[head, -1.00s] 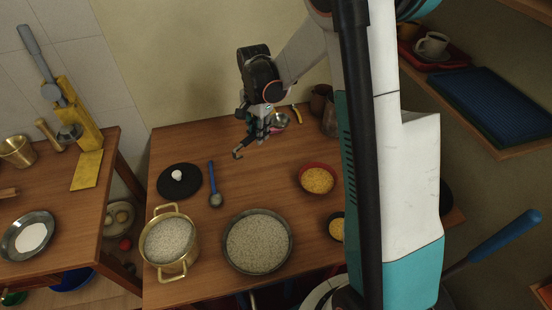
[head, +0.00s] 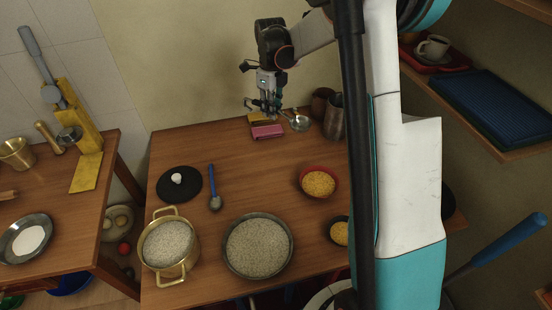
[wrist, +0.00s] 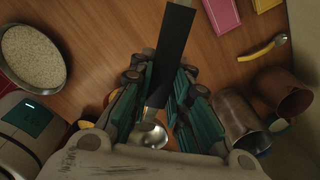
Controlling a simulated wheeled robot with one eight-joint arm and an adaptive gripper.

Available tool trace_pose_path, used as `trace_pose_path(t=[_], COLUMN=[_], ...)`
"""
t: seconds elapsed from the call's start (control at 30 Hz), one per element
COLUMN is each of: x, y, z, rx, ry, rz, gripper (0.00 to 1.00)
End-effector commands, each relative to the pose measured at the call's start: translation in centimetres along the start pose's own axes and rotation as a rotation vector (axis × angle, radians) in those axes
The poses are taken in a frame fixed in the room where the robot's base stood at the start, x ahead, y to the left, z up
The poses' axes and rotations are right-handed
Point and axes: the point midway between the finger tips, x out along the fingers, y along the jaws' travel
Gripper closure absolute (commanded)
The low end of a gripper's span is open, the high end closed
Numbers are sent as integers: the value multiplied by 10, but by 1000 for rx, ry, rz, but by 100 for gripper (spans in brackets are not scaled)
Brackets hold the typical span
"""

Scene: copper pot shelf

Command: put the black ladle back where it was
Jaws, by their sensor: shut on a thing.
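The black ladle has a black handle (wrist: 174,50) and a silver bowl (head: 299,123). My gripper (head: 270,106) is shut on its handle near the back edge of the wooden table. The gripper also shows in the wrist view (wrist: 162,92), with green fingers on both sides of the handle. The bowl shows below the fingers there, partly hidden. In the head view the bowl points right and the hooked handle end points left. I cannot tell exactly how high the ladle is above the table.
A pink block (head: 268,132) and a yellow one lie below the gripper. Dark metal jugs (head: 333,117) stand close on the right. A yellow-handled tool (wrist: 262,49) lies near them. A blue-handled spoon (head: 213,188), black lid (head: 179,184), brass pot (head: 184,266) and grain pan (head: 258,273) stand forward.

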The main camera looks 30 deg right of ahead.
Motion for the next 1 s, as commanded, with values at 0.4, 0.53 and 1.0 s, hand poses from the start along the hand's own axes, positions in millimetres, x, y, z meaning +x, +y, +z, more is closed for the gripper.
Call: trace_pose_path(t=[0.4,0.53,1.0], x=[100,129,174], y=[0,0,0], z=[0,0,0], rx=[1,1,1], ry=[0,0,0], rz=[0,0,0], gripper=[100,100,100])
